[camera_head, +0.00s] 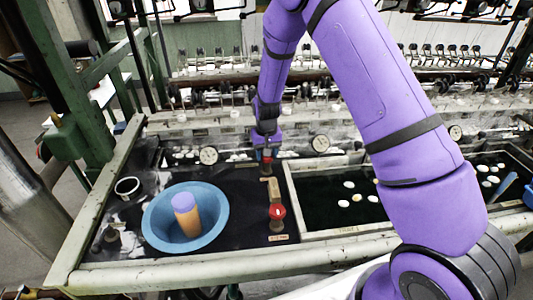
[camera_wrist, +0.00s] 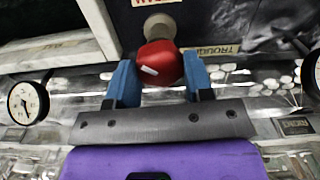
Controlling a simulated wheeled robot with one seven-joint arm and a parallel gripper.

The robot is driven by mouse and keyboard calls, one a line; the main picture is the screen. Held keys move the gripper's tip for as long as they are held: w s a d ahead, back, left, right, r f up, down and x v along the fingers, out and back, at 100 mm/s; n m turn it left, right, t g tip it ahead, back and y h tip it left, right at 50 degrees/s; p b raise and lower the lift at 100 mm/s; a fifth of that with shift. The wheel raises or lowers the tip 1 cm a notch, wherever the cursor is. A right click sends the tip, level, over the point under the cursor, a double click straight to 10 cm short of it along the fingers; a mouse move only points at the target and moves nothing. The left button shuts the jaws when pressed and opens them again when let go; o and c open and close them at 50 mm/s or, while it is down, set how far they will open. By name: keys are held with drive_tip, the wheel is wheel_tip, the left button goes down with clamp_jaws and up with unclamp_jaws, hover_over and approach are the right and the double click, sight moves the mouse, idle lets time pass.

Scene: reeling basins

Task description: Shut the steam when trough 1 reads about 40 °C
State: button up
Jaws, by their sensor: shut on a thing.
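My gripper (camera_head: 267,158) reaches down at the back of the dark counter. In the wrist view its two blue fingers (camera_wrist: 159,84) are shut on a red valve knob (camera_wrist: 160,63), one on each side. The knob sits on a pale round stem. Round dial gauges stand along the back, one left of my gripper (camera_head: 208,155) and one right of it (camera_head: 320,143). The wrist view also shows a dial (camera_wrist: 28,102), but its figures are too small to read. The trough (camera_head: 291,205) right of the counter holds dark water and several white cocoons.
A second red-topped valve (camera_head: 277,212) stands nearer on the counter. Another trough with cocoons (camera_head: 492,175) lies at right. Reeling machinery lines the back.

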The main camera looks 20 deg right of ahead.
drive_tip(key=shift+m, duration=0.6)
drive_tip(key=o, duration=0.9)
drive_tip(key=shift+r, duration=0.1)
wheel_tip(320, 180, up, 11)
drive_tip(key=shift+f, duration=0.2)
